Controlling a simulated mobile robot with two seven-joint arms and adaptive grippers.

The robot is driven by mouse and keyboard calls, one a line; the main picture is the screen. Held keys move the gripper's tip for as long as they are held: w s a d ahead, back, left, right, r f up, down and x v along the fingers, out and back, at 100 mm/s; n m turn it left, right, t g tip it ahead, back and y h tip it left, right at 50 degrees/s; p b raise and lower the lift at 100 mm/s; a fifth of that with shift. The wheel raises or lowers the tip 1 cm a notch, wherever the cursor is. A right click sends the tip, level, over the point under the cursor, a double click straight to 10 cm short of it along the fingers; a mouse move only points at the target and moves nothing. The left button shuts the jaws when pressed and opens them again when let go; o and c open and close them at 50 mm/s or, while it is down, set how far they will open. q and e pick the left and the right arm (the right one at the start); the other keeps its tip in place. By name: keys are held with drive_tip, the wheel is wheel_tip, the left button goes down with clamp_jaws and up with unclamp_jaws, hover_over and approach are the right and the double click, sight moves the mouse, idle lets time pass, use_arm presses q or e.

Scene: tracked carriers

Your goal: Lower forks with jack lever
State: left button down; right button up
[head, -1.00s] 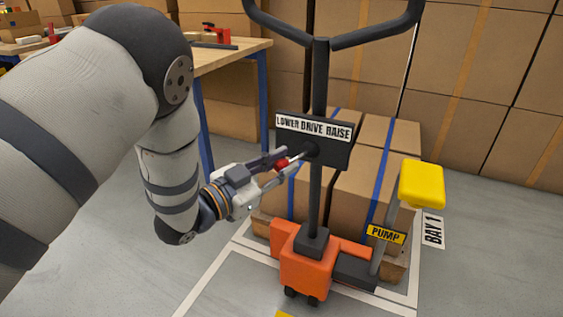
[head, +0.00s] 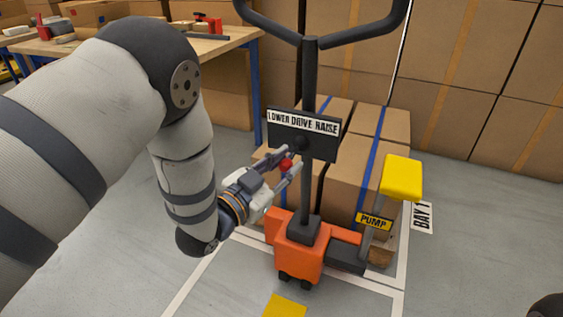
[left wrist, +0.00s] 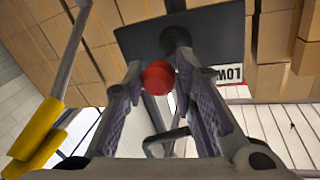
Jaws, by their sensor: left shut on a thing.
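The pallet jack has an orange base (head: 295,248), a dark upright post and a dark panel (head: 322,148) labelled LOWER DRIVE RAISE. The jack lever's red knob (head: 286,165) sits below and left of the panel's pivot, and also shows in the left wrist view (left wrist: 158,78). My left gripper (head: 284,163) is shut on the red knob, its fingers on either side of it. The lever's stem is mostly hidden behind the knob and fingers. The forks are hidden by the base and load. My right gripper is not in view.
Cartons (head: 365,165) with blue straps stand behind the post. A yellow pedal (head: 402,178) with a PUMP label is right of the base. A workbench (head: 215,44) stands at the back left. Stacked cartons line the back. Grey floor is clear at right.

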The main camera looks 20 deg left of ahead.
use_arm(q)
drive_tip(key=shift+d, duration=0.3)
drive_tip(key=c, duration=1.4)
unclamp_jaws()
drive_tip(key=shift+s+a, duration=0.1)
drive_tip(key=v, duration=1.1)
drive_tip(key=shift+s+a, duration=0.15)
drive_tip(key=shift+s, duration=0.25)
